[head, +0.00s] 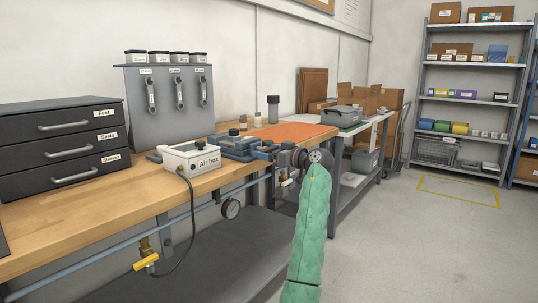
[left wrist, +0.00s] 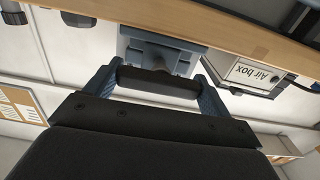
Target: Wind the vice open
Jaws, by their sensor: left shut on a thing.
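The blue vice (head: 238,145) is mounted at the front edge of the wooden bench, and its front part faces my gripper. My left gripper (head: 288,160) is at the vice's front end, at the end of the green-sleeved arm. In the left wrist view, the vice (left wrist: 158,52) shows behind a dark cylindrical handle grip (left wrist: 158,84). The blue fingers of my left gripper (left wrist: 157,86) are on the two ends of that grip, shut on it. The vice's jaw gap is too small to judge. My right gripper is not in view.
The white air box (head: 190,158) stands left of the vice, with a hose hanging from it to a yellow valve (head: 146,262). An orange mat (head: 300,131) lies behind the vice. Black drawers (head: 65,145) stand on the left. The floor to the right is clear.

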